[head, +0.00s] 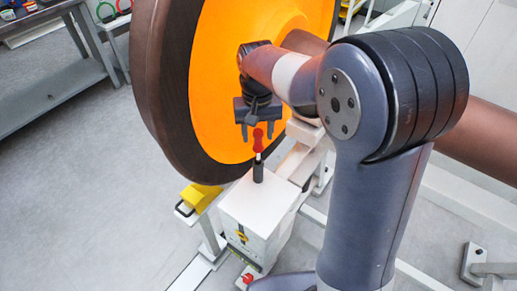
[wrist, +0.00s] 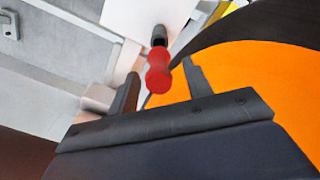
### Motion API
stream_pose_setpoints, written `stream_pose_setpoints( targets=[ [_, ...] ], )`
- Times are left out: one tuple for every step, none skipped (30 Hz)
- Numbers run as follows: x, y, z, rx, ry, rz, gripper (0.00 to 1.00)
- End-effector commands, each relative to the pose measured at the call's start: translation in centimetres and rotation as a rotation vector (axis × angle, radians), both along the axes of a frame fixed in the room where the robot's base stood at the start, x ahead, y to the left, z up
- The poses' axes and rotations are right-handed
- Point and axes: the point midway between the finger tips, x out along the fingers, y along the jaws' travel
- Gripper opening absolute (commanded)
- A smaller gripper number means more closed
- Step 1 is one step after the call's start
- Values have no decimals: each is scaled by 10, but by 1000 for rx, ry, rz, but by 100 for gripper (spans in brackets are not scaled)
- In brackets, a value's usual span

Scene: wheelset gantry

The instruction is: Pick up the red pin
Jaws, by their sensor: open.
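The red pin (head: 257,139) stands upright in a dark holder (head: 258,172) on top of a white box (head: 245,203) in the head view. Its red head (wrist: 158,75) shows in the wrist view, with the dark holder (wrist: 159,36) beyond it. My gripper (head: 257,132) is open, pointing down, above and around the top of the pin in the head view. In the wrist view my gripper (wrist: 160,78) has one finger on each side of the red head, with gaps visible. I cannot tell how deep the pin sits between the fingers.
A large wheel with an orange face (head: 225,75) and brown rim stands close behind my gripper. A yellow block (head: 200,196) sits left of the white box. A grey bench (head: 65,80) is at the far left. The floor at lower left is clear.

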Motion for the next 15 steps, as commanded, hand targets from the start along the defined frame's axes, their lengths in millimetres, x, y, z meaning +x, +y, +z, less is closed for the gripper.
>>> stream_pose_setpoints(
  targets=[
    [0,0,-4,0,2,0,47],
    [0,-1,-7,0,2,0,47],
    [-1,-1,-13,-1,3,0,47],
    [-1,-1,-18,-1,4,0,47],
    [-1,-1,-23,-2,5,0,47],
    [-1,-2,-29,-1,4,0,47],
    [-1,-2,-34,-1,4,0,47],
    [-1,-2,-38,-1,3,0,47],
    [-1,-2,-43,-1,3,0,47],
    [-1,-1,-45,0,1,0,47],
    [-1,-1,-48,0,1,0,47],
    [-1,-2,-50,0,1,0,47],
    [-1,-1,-50,0,0,0,47],
    [-1,-1,-51,0,0,0,47],
    [-1,-1,-51,0,-1,0,47]
  ],
)
